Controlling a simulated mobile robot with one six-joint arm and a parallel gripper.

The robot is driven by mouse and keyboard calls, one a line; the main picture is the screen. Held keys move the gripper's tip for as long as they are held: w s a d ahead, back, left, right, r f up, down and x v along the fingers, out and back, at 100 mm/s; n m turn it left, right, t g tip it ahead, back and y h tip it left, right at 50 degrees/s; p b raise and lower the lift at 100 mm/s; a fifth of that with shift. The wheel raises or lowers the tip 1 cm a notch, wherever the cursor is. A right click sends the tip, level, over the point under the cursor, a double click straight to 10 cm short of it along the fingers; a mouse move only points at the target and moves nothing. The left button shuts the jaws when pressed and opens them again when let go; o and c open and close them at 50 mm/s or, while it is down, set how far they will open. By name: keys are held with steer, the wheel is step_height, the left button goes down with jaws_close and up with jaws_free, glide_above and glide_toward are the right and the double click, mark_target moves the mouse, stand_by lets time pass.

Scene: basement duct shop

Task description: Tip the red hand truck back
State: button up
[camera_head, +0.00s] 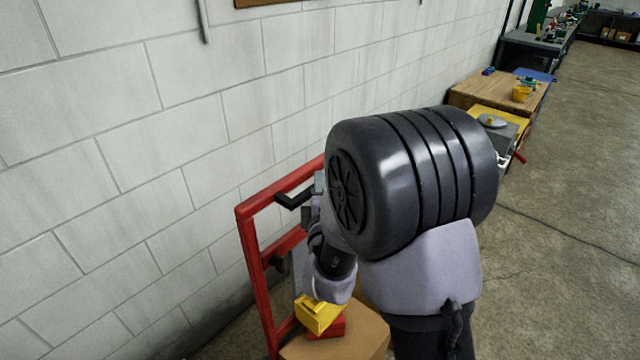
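The red hand truck (256,275) stands upright or nearly so beside the white block wall, left of centre. Its top bar and left upright show, with a crossbar below. My arm hides the truck's right side. My gripper (314,204) is small and mostly hidden by my arm, close to the black grip; I cannot tell whether it touches it or how its fingers stand. A cardboard box (345,340) is low in front of the truck, with a yellow item (319,314) and a red item (328,328) on top.
The block wall (110,190) runs close along the left. The concrete floor (570,240) on the right is clear.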

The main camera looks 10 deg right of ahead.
jaws_close()
stand_by(1.1)
